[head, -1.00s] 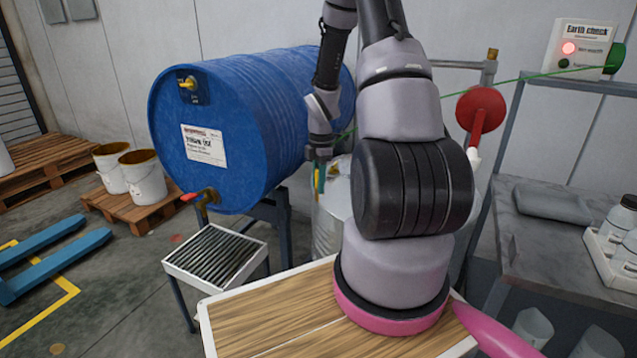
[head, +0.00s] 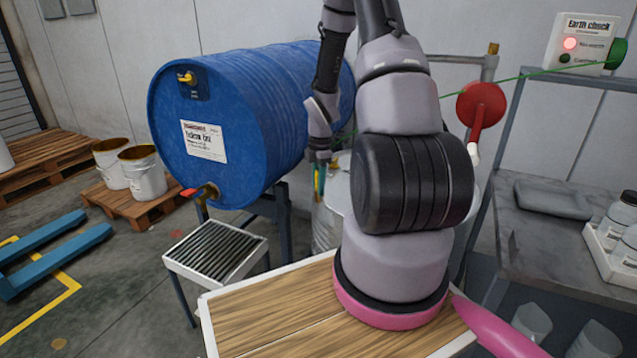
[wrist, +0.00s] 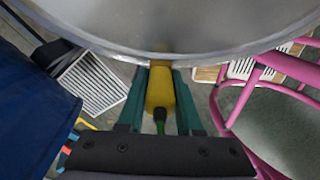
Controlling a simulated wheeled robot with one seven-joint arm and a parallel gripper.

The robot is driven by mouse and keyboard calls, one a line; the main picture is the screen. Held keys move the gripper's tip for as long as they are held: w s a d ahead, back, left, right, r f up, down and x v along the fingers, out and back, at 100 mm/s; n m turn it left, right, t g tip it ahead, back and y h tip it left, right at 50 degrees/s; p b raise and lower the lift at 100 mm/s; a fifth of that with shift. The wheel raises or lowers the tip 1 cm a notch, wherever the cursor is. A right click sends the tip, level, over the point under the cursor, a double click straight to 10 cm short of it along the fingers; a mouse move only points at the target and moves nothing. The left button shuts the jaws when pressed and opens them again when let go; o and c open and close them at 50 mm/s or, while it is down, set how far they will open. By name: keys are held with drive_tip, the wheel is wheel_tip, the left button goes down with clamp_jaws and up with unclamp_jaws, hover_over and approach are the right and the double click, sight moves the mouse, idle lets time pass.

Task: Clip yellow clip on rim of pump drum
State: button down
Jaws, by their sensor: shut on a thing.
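The yellow clip (wrist: 160,90) is between the teal fingers of my gripper (wrist: 160,88), which is shut on it. A green cable end comes out of the clip's back. The clip's front end meets the edge of the grey metal pump drum (wrist: 180,28) in the wrist view; I cannot tell whether its jaws are around the rim. In the head view my gripper (head: 319,178) points down beside the pump drum (head: 325,226), which is mostly hidden behind my arm.
A blue drum (head: 240,120) lies on a stand at left, above a slatted tray (head: 215,250). The earth check box (head: 588,45) shows a red lamp. A thin green cable runs from its reel (head: 617,54) behind my arm. A grey bench (head: 550,235) stands right.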

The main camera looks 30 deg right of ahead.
drive_tip(key=shift+f, duration=0.75)
drive_tip(key=c, duration=0.5)
unclamp_jaws()
drive_tip(key=shift+r, duration=0.1)
drive_tip(key=r, duration=1)
drive_tip(key=shift+d+r, duration=0.25)
drive_tip(key=shift+r, duration=0.1)
